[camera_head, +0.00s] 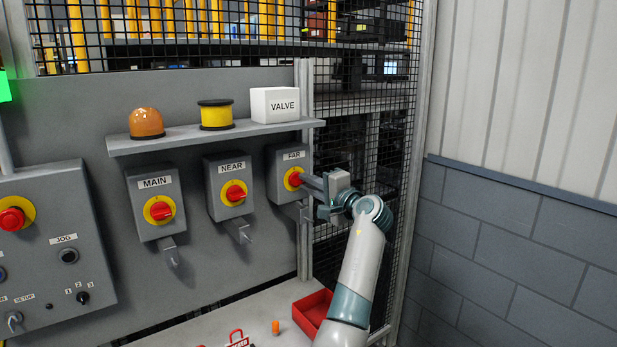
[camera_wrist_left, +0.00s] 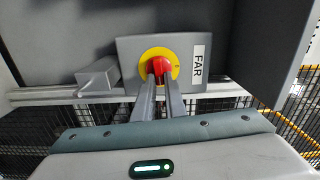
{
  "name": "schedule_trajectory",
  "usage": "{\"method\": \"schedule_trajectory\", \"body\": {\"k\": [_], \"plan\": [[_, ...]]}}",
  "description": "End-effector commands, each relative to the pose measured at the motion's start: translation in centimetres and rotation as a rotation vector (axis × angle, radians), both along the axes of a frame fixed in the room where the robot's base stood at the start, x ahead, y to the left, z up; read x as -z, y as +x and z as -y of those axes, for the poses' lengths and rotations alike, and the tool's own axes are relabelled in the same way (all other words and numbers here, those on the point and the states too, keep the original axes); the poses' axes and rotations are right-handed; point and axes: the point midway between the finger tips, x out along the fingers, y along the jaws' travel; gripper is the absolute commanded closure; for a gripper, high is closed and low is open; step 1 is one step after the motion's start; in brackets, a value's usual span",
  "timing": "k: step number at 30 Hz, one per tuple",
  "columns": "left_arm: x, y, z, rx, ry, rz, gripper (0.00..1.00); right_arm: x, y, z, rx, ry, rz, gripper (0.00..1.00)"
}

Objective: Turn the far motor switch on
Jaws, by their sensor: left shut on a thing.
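The far motor switch (camera_head: 285,160) is a grey box labelled FAR, with a red knob (camera_head: 295,179) on a yellow round plate. In the left wrist view the same box (camera_wrist_left: 188,52) appears turned on its side, with the red knob (camera_wrist_left: 158,68) between my two fingertips. My left gripper (camera_head: 305,181) reaches the switch from the right and is shut on the red knob. The fingers partly cover the knob, so its exact angle is hard to read. My right gripper is in neither view.
The NEAR switch (camera_head: 226,172) and MAIN switch (camera_head: 152,212) sit to the left on the same panel. A shelf (camera_head: 190,136) above holds an orange lamp, a yellow spool and a VALVE box (camera_head: 275,104). A red tray (camera_head: 312,308) lies below; mesh fencing stands at right.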

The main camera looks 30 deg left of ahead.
Motion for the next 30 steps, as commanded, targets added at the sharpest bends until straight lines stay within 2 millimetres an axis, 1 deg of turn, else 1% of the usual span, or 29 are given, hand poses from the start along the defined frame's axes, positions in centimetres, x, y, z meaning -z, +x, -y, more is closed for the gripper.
{"method": "schedule_trajectory", "body": {"k": [1, 6, 21, 22, 24, 30], "plan": [[-0.36, -0.01, -0.09, 0.000, 0.012, -0.020, 1.00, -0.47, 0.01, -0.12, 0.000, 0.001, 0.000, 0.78], [-0.18, 0.00, -0.10, 0.000, 0.035, -0.074, 1.00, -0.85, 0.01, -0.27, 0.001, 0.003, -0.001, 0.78], [-0.06, 0.02, -0.08, 0.001, 0.044, -0.095, 1.00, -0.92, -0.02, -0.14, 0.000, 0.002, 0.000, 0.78], [-0.07, 0.02, -0.08, 0.001, 0.044, -0.095, 0.84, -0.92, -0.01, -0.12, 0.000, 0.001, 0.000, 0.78], [-0.05, 0.01, -0.08, 0.000, 0.044, -0.095, 0.70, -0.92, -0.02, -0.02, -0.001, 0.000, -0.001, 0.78], [0.04, 0.00, -0.05, 0.000, 0.042, -0.096, 0.70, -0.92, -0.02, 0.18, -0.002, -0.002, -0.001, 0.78]]}}
